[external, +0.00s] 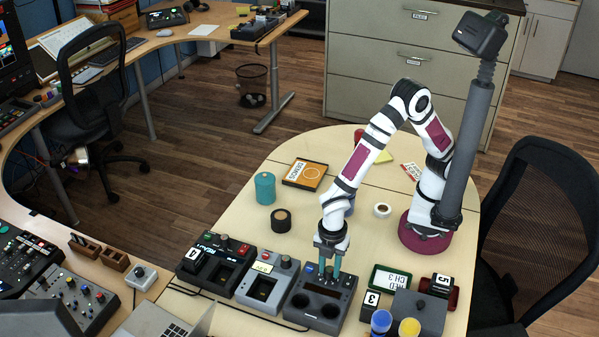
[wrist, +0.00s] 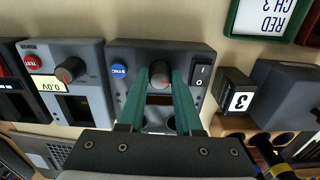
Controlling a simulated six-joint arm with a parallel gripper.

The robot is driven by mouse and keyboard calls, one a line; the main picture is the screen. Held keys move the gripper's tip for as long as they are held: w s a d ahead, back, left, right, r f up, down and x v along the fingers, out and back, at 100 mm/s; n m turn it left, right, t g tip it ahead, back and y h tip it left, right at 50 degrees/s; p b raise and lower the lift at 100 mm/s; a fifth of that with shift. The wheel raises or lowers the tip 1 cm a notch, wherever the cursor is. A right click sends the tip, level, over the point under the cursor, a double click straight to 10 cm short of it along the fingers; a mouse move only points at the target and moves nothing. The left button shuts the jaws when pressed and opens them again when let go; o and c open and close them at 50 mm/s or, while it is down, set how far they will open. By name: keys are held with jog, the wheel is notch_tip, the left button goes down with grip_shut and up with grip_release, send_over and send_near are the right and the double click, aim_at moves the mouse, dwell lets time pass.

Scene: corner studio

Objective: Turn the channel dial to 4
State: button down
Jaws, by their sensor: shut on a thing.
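The dial (wrist: 160,68) is a grey knob with a reddish mark on the middle dark device (external: 318,304). The device also shows in the wrist view (wrist: 200,55), with a blue SYNC button (wrist: 119,71) and a black rocker switch (wrist: 202,75) either side of the dial. My gripper (external: 329,267) points down at the device's back edge, its green fingers shut on the dial from both sides. The fingers hide much of the dial, and I cannot read its number or scale.
A black cube marked 3 (external: 371,300) and a grey box (external: 418,312) stand right. A RED CH 3 sign (external: 391,279) lies behind them. A dark cylinder (external: 281,221) stands behind the devices.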

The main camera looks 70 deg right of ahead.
jog(key=m, duration=0.5)
jog(key=shift+m, duration=0.3)
jog(key=m, duration=1.1)
jog(key=shift+m, duration=0.4)
jog(key=m, duration=0.5)
jog(key=shift+m, duration=0.3)
jog(key=c, duration=0.6)
grip_release()
